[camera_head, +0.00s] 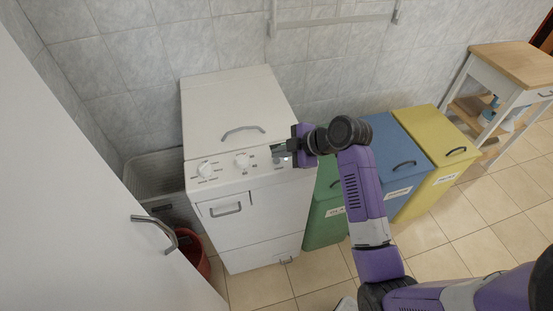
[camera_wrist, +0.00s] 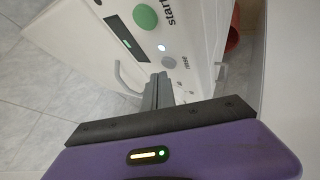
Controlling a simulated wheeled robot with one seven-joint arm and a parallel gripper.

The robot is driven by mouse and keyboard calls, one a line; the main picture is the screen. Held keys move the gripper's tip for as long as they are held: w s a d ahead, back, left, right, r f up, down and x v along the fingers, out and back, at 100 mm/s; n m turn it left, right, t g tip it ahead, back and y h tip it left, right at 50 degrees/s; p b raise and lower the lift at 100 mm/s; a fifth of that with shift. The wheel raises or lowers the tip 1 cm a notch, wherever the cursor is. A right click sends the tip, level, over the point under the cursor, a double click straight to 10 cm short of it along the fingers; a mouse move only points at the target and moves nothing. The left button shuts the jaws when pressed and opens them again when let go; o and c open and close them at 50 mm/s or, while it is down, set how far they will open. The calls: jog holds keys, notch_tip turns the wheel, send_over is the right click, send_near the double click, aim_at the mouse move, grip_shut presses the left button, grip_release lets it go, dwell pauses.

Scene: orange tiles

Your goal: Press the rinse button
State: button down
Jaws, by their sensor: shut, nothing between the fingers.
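The white washing machine (camera_head: 240,215) stands against the tiled wall, with knobs on its sloped front panel. In the wrist view its panel (camera_wrist: 195,25) shows a large green start button (camera_wrist: 145,18), a small lit lamp, and a grey round button (camera_wrist: 168,61) beside a small label that appears to read rinse. My gripper (camera_head: 279,151) is at the right end of the panel in the head view and covers part of it. In the wrist view its fingers (camera_wrist: 159,80) are shut and empty, with tips close to the grey button. I cannot tell whether they touch it.
Green, blue (camera_head: 394,140) and yellow (camera_head: 435,145) bins stand to the right of the machine, partly behind my arm. A grey basket (camera_head: 155,180) and a red bucket (camera_head: 196,255) are at its left. A white door (camera_head: 70,190) with a handle fills the left foreground.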

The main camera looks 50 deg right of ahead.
aim_at(279, 161)
notch_tip(279, 161, up, 6)
jog(key=p, duration=0.4)
jog(key=shift+p, duration=0.4)
dwell(0.3)
jog(key=d+r+m+t+h, duration=0.4)
jog(key=r+m+h, duration=0.15)
jog(key=m, duration=0.35)
jog(key=s+a+f+y+b, duration=0.1)
jog(key=s+a+y+b, duration=0.1)
jog(key=s+a, duration=1.1)
jog(key=s+a+f+m+t+y+b, duration=0.1)
jog(key=s+a+b, duration=0.3)
jog(key=s+a, duration=0.9)
jog(key=s+f+y, duration=0.1)
jog(key=s, duration=0.3)
jog(key=shift+s+a+m+t, duration=0.25)
jog(key=shift+a+m+t, duration=0.05)
jog(key=shift+a, duration=0.05)
